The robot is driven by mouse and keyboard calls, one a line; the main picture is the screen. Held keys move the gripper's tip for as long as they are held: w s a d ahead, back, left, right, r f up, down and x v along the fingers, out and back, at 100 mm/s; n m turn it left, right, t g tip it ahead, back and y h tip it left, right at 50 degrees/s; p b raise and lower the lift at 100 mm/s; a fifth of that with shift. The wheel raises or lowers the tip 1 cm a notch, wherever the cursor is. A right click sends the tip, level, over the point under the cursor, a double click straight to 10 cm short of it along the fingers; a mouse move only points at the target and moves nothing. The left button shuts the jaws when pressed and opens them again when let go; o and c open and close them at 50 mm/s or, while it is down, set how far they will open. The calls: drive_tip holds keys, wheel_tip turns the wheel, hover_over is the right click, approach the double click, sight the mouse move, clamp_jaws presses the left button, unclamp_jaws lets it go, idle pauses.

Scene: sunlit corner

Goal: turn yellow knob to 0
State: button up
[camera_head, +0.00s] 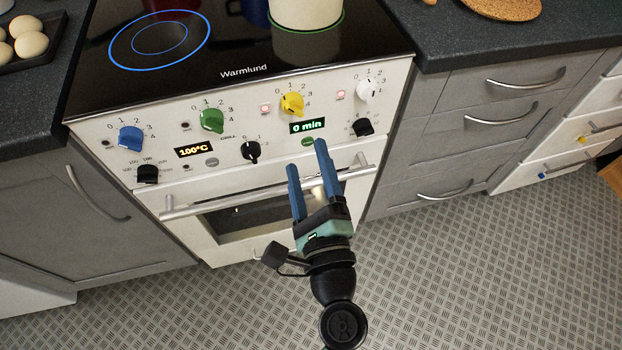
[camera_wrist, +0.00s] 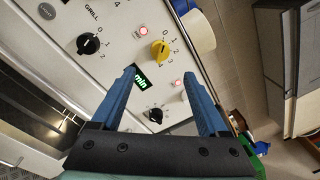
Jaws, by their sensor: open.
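The yellow knob (camera_head: 292,103) is on the white front panel of the stove, right of the green knob. It also shows in the wrist view (camera_wrist: 160,50), beyond my fingertips. Digits from 0 to 4 are printed around it; I cannot tell for certain which one it points at. My gripper (camera_head: 306,156) is open and empty, below the yellow knob and in front of the panel, apart from the knob. In the wrist view its two blue fingers (camera_wrist: 160,72) stand wide apart with the panel between them.
A blue knob (camera_head: 130,138), a green knob (camera_head: 212,120) and a white knob (camera_head: 367,90) share the panel. Black knobs sit lower. The oven handle (camera_head: 240,200) crosses below the panel. A pale pot (camera_head: 305,12) stands on the hob above.

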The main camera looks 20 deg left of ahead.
drive_tip(key=shift+v, duration=1.4)
